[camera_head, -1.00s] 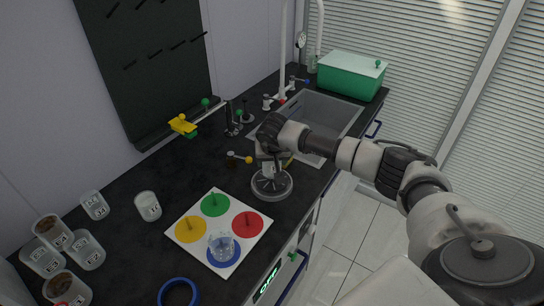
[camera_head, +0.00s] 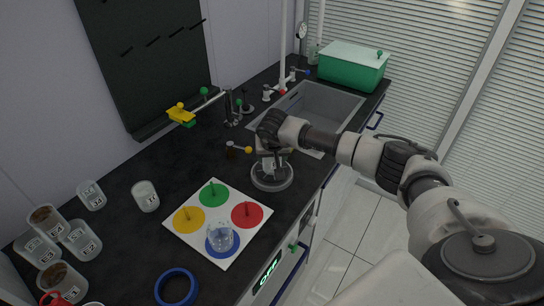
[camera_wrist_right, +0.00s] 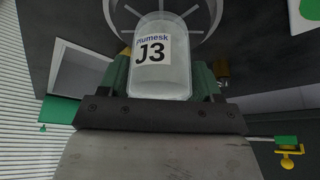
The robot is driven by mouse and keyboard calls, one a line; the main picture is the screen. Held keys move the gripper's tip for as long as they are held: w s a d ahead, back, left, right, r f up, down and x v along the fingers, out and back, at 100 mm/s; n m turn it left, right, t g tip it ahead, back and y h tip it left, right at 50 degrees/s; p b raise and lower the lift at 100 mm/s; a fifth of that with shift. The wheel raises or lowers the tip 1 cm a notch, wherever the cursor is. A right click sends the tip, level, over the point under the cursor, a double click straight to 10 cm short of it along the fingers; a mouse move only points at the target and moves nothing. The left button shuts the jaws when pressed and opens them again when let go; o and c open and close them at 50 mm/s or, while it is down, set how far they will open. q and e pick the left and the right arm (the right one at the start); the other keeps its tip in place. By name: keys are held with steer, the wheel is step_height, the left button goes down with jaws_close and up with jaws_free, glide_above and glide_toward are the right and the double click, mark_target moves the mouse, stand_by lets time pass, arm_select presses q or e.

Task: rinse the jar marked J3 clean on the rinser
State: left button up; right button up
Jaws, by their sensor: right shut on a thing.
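The jar marked J3 (camera_wrist_right: 165,72) is clear, with a white label, and sits between the green fingers of my right gripper in the right wrist view. My right gripper (camera_head: 270,150) is shut on it. In the head view the gripper points down over the rinser (camera_head: 272,180), a round grey ring on the black counter; the gripper largely hides the jar there. The rinser's ring also shows behind the jar in the right wrist view (camera_wrist_right: 204,22). I cannot tell whether jar and rinser touch. My left gripper is not in view.
A sink (camera_head: 325,105) lies behind the arm, with a green box (camera_head: 352,75) beyond it. A white board with coloured discs (camera_head: 255,222) holds a glass vessel (camera_head: 220,235). Several labelled jars (camera_head: 80,240) stand at the left. A blue ring (camera_head: 176,287) lies in front.

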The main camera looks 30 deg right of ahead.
steer(key=shift+s+f+b, duration=0.1)
steer(key=shift+f+b, duration=0.55)
steer(key=shift+f, duration=0.15)
stand_by(1.3)
stand_by(1.0)
steer(key=shift+r+p, duration=2.65)
steer(key=shift+r, duration=2)
